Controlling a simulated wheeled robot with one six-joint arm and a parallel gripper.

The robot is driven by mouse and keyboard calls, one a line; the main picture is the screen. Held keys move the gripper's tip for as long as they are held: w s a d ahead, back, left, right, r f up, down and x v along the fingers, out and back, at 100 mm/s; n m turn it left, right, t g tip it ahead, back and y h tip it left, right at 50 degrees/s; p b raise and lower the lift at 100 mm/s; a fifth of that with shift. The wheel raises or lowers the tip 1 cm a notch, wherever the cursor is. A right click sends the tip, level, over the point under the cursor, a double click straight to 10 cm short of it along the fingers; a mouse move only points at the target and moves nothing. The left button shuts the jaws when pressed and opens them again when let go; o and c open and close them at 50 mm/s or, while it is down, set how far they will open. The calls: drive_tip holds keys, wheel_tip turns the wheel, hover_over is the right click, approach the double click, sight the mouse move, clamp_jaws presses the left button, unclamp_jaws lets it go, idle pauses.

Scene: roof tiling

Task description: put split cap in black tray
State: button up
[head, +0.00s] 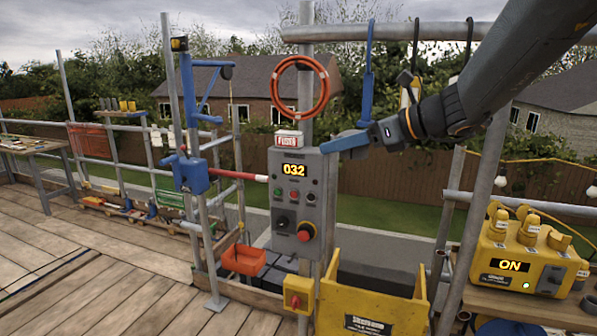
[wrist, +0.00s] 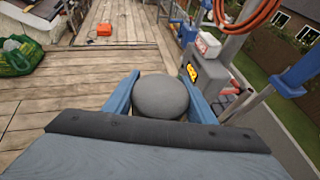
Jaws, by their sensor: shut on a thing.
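My gripper (head: 338,143) is high in the head view, its blue fingers pointing left beside the top of the grey control box. In the wrist view the two blue fingers (wrist: 164,98) are shut on a smooth grey rounded cap (wrist: 162,97). No split shows on the side facing the wrist camera. The cap cannot be made out in the head view. I cannot clearly pick out a black tray in either view.
The control box (head: 299,205) reads 032 and stands on a pole close to my gripper. An orange hose coil (head: 299,91) hangs above it. A yellow hoist bin (head: 368,308) is below. A yellow power unit (head: 520,262) sits at right. Deck boards (head: 95,265) at left are largely clear.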

drive_tip(key=d+f+m+t+h+b, duration=0.1)
drive_tip(key=d+f+b, duration=0.2)
drive_tip(key=f, duration=1.5)
drive_tip(key=d+f+m+t+h+b, duration=0.1)
drive_tip(key=d+f+m+h+b, duration=0.1)
drive_tip(key=f, duration=1.7)
drive_tip(key=d+f+m+t+h+b, duration=0.1)
drive_tip(key=d+f+b, duration=0.3)
drive_tip(key=f, duration=1.4)
drive_tip(key=shift+s+d+f+m+t+h+b, duration=0.4)
drive_tip(key=shift+m+t+b, duration=0.2)
drive_tip(key=shift+b, duration=0.6)
